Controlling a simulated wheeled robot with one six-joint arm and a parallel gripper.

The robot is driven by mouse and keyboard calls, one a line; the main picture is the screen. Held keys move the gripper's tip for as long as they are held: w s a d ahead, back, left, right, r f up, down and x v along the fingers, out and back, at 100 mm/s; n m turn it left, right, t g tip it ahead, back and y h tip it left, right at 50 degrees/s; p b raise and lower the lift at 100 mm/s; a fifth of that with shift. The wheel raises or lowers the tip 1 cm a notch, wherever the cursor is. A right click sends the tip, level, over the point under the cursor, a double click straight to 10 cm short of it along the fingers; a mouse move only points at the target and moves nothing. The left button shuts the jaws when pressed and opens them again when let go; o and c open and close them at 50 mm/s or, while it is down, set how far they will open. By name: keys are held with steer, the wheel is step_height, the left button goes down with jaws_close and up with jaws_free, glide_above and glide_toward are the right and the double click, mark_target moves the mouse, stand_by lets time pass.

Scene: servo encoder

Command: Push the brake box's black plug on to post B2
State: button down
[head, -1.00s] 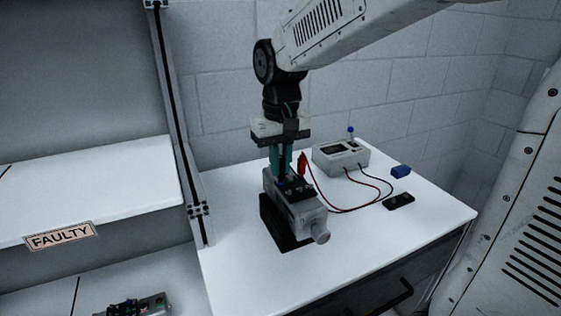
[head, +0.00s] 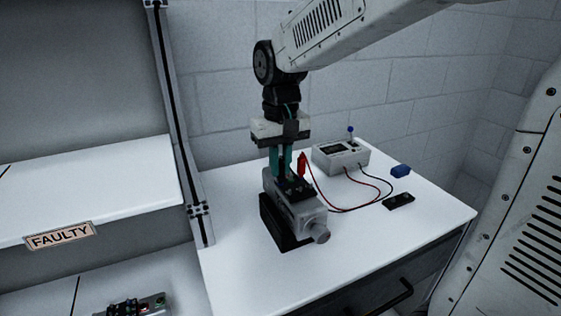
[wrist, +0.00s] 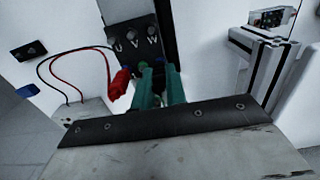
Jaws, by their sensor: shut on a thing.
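My gripper (head: 280,176) points down with its teal fingers at the top of the grey motor (head: 295,211). In the wrist view my gripper (wrist: 159,70) is shut on a dark thing, taken as the black plug, mostly hidden between the fingers. Its seating and post B2 are hidden by the fingers. The red plug (head: 302,164) stands upright just right of the fingers; it also shows left of them in the wrist view (wrist: 121,82). The brake box (head: 340,158) stands behind with its red and black leads running toward the motor. Terminals marked U, V, W (wrist: 133,38) show beyond the fingers.
A blue block (head: 401,171) and a small black part (head: 398,201) lie to the right on the white table (head: 370,245). A metal upright (head: 178,120) and a shelf marked FAULTY (head: 100,190) stand left. The front right of the table is clear.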

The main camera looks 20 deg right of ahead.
steer(key=shift+f, duration=0.1)
steer(key=c, duration=1.3)
jaws_free()
steer(key=shift+c, duration=0.2)
steer(key=shift+r, duration=3.55)
steer(key=shift+s+f, duration=0.1)
steer(key=shift+f, duration=0.2)
steer(key=s+d+f, duration=0.1)
steer(key=s+f, duration=0.2)
steer(key=s, duration=0.8)
steer(key=s+d+f+t, duration=0.1)
steer(key=s+d+f, duration=0.1)
steer(key=s, duration=0.8)
steer(key=shift+s+f, duration=0.35)
steer(key=shift+f, duration=0.1)
